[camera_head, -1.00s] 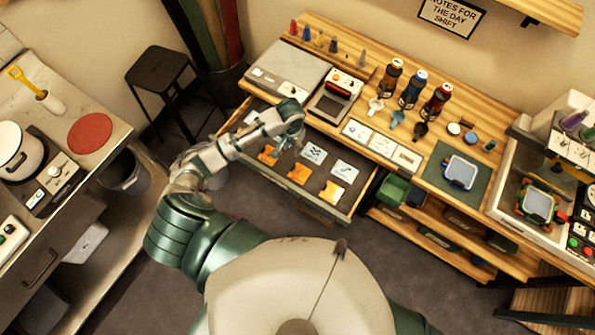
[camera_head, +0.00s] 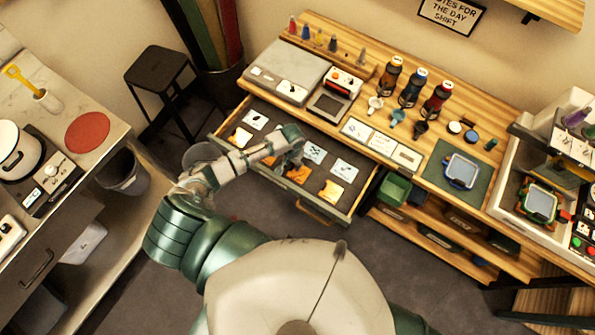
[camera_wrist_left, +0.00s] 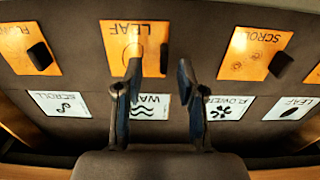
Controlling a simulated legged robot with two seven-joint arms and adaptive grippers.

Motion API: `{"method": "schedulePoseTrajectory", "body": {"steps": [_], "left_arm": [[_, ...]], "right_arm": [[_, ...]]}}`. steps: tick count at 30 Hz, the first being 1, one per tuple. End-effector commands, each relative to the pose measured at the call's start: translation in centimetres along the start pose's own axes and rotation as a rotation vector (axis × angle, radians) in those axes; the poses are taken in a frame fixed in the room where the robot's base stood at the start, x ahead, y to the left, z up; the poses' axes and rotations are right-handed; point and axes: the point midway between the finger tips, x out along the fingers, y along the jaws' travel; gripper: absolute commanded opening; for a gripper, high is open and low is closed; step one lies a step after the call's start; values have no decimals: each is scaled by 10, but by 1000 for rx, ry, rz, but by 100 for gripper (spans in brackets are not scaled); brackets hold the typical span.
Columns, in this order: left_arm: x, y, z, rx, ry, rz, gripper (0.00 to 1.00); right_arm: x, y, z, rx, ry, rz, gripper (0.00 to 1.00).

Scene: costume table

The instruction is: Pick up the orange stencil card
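Several orange stencil cards lie in the open drawer; in the wrist view one reads LEAF (camera_wrist_left: 148,40), one reads SCROLL (camera_wrist_left: 245,55), and one at the left is only partly readable (camera_wrist_left: 25,50). Each has a dark tab. Orange cards also show in the head view, at the front right (camera_head: 331,191) and at the left (camera_head: 241,137). My left gripper (camera_head: 290,155) is over the drawer, hiding part of it. In the wrist view its fingers (camera_wrist_left: 158,70) are apart and empty, overlapping the near edge of the LEAF card. My right gripper is out of view.
White cards lie in a row in the drawer, including WAVE (camera_wrist_left: 150,107), FLOWER (camera_wrist_left: 226,108) and SCROLL (camera_wrist_left: 62,105). The wooden counter (camera_head: 400,115) above holds bottles (camera_head: 411,90), and a green bin (camera_head: 394,190) sits right of the drawer.

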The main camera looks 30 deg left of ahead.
Motion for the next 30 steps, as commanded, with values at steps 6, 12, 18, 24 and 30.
{"method": "schedulePoseTrajectory", "body": {"steps": [6, 12, 18, 24, 30], "left_arm": [[20, -3, 1, -2, 1, 0, 39], [20, -3, 1, -1, 1, 1, 36], [20, -2, 1, -1, 0, 0, 0], [19, -1, 0, -1, 0, -1, 0], [12, -2, 0, -1, 1, 1, 0]], "right_arm": [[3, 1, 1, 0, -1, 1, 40], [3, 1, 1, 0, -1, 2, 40], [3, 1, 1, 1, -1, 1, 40], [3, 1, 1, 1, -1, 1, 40], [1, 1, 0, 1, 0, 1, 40]]}}
